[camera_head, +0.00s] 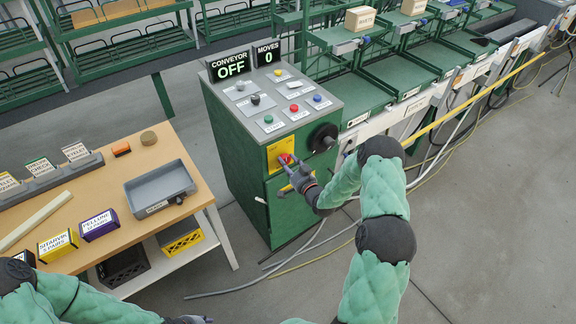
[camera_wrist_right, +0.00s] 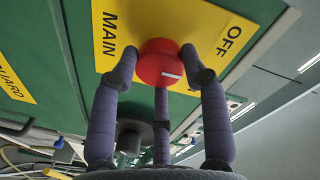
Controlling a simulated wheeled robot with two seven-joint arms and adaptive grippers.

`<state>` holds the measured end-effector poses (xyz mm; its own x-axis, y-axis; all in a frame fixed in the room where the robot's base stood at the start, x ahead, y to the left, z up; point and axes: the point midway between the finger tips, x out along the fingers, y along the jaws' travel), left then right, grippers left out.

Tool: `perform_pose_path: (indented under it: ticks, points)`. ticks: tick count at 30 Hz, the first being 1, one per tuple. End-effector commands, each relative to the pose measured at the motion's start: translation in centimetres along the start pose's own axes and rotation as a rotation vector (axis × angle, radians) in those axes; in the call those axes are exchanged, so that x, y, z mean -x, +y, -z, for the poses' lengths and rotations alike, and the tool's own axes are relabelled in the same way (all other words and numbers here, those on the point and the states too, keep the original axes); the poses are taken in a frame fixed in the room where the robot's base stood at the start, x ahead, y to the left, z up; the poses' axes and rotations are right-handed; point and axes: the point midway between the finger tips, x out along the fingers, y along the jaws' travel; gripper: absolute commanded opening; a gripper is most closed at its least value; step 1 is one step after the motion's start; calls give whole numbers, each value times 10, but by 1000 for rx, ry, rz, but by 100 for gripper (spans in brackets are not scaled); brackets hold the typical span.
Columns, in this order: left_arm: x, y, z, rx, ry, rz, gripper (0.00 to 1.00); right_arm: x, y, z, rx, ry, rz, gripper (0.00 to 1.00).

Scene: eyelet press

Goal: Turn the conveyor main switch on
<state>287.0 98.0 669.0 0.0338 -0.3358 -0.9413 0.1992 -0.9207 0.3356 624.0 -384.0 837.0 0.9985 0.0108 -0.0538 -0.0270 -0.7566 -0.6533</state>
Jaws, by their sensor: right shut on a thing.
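The main switch is a red round knob (camera_wrist_right: 160,66) on a yellow plate (camera_wrist_right: 178,24) marked MAIN and OFF. In the head view the yellow plate (camera_head: 273,158) sits on the front of the green control cabinet (camera_head: 232,150). My right gripper (camera_head: 290,165) is at the knob, its fingers closed around it, as the right wrist view shows. A white mark on the knob shows near its right side. The display (camera_head: 231,66) on the cabinet reads CONVEYOR OFF. My left arm (camera_head: 80,300) is at the lower left; its gripper shows only partly at the bottom edge.
A black handwheel (camera_head: 323,137) sticks out of the cabinet to the right of the switch. Several buttons and knobs sit on the panel top (camera_head: 280,98). A wooden table (camera_head: 130,160) with a grey tray (camera_head: 160,188) stands at the left. Hoses and cables lie on the floor.

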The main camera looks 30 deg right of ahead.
Motion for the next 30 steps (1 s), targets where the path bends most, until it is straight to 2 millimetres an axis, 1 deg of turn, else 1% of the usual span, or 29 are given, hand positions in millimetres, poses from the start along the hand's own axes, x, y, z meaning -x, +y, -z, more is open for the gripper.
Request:
perform_pose_path:
  ticks: [1,18,24,30]
  points:
    - [-2,-1,0,0,0,0,40,-3,-1,8,-34,12,7,13]
    - [-8,-3,0,0,0,0,40,-3,1,12,-543,-29,5,13]
    - [-8,-3,0,0,0,0,40,-3,2,12,-664,-39,5,13]
    - [-9,-3,0,0,0,0,40,-3,2,13,-739,-45,5,13]
